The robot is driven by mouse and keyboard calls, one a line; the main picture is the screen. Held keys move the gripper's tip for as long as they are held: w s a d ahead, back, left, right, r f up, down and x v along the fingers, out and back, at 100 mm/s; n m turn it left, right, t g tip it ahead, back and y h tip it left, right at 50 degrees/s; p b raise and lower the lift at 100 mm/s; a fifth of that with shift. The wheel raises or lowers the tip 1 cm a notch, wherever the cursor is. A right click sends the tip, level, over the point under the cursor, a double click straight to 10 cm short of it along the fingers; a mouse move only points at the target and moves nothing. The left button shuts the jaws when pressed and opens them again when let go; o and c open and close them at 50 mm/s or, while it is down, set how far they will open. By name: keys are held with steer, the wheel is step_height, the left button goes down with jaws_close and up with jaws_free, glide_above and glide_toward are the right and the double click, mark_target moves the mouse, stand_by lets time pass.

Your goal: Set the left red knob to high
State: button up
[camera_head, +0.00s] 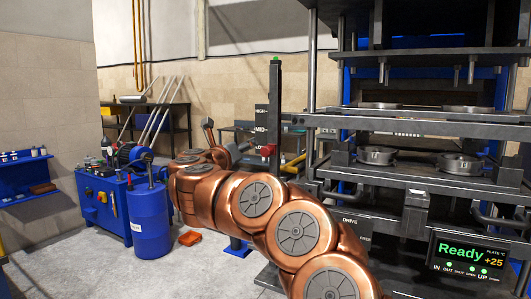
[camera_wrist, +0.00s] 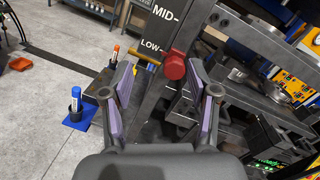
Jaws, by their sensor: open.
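The red knob (camera_head: 267,150) sits low on a dark upright post at the left of the press, below the MID mark. In the wrist view the red knob (camera_wrist: 174,68) is near the LOW mark (camera_wrist: 151,47), slightly below it. My gripper (camera_wrist: 163,88) is open and empty, its purple-lined fingers pointing toward the post. The knob shows beyond the fingertips, nearer the right finger, with no visible contact. In the head view my gripper (camera_head: 225,140) is left of the knob, partly hidden by my own arm.
The press (camera_head: 420,170) fills the right side, with round moulds (camera_head: 376,155) on its shelves and a Ready display (camera_head: 467,256) below. A blue drum (camera_head: 150,222) and blue machine (camera_head: 103,200) stand at the left. Grey floor (camera_head: 60,262) is open at front left.

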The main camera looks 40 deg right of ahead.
mark_target(264, 150)
steer(key=shift+w+d+f+m+g+p, duration=0.1)
steer(key=shift+d+f+m+g+p, duration=0.3)
steer(key=shift+d, duration=1.2)
steer(key=shift+s+d+f+m+g+p, duration=0.1)
steer(key=shift+d+f+m+g+p, duration=0.25)
steer(key=shift+d, duration=1.3)
steer(key=shift+w+d+f+m+g+p, duration=0.1)
steer(key=shift+d+f+m+g+p, duration=0.3)
steer(key=shift+d, duration=1.2)
steer(key=shift+r, duration=0.1)
jaws_close()
